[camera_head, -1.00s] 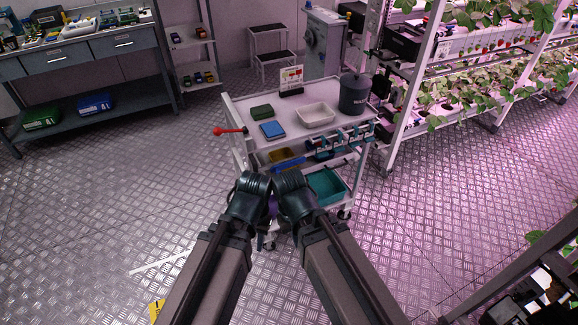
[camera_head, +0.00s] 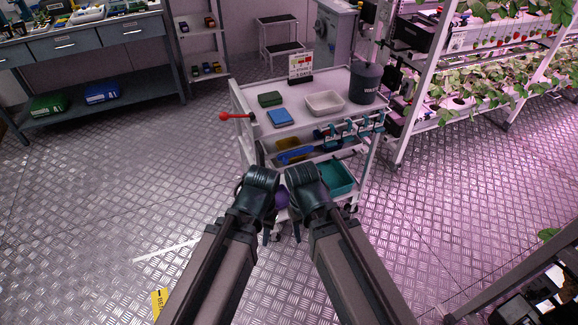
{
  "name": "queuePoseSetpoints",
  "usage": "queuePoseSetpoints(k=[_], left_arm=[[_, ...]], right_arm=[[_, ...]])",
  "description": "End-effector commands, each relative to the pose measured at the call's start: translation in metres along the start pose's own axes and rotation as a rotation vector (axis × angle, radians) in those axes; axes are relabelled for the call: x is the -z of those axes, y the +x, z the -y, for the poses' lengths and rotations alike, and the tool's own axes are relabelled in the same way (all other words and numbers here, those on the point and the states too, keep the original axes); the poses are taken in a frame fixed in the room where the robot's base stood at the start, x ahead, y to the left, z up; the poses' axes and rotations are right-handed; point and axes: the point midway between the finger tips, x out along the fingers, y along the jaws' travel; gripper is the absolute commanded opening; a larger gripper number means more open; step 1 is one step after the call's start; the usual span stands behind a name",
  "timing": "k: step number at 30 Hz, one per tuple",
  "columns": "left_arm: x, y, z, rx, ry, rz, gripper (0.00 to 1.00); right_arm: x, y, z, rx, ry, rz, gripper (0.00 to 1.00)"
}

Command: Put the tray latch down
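A white cart (camera_head: 299,124) stands ahead of me. A red-knobbed lever (camera_head: 237,116), which looks like the tray latch, sticks out to the left from the cart's top left side and lies about level. My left gripper (camera_head: 262,236) and my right gripper (camera_head: 304,234) hang side by side in front of the cart's lower part, pointing down. Neither touches the lever. Their fingertips are dark and small, so I cannot tell how wide they are open. A purple round thing (camera_head: 282,197) shows between them, partly hidden.
The cart's top holds a blue box (camera_head: 280,118), a green box (camera_head: 270,99), a white tray (camera_head: 325,103), a sign (camera_head: 300,67) and a dark waste bin (camera_head: 365,83). Below is a teal bin (camera_head: 336,178). Plant racks (camera_head: 470,85) stand right; a workbench (camera_head: 92,47) stands left. Floor left of the cart is clear.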

Motion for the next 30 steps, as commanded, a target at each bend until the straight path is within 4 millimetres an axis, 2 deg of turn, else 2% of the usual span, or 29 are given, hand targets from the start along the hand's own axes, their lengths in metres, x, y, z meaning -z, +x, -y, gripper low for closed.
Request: queuePoseSetpoints(k=[1,18,24,26,30], left_arm=[[0.002,0.038,-0.004,0.0,0.001,0.0,0.33],[0.014,0.227,-0.021,0.002,0.01,-0.003,0.33],[0.018,0.288,-0.027,0.003,0.012,-0.004,0.33],[0.019,0.303,-0.029,0.003,0.013,-0.004,0.33],[0.021,0.337,-0.032,0.004,0.015,-0.004,0.33]], right_arm=[[0.004,0.038,-0.002,0.005,0.016,-0.004,0.64],[0.031,0.232,-0.039,0.07,0.173,-0.073,0.64],[0.051,0.292,-0.044,0.136,0.228,-0.143,0.64],[0.059,0.306,-0.043,0.167,0.245,-0.176,0.64],[0.091,0.329,-0.033,0.279,0.29,-0.294,0.64]])
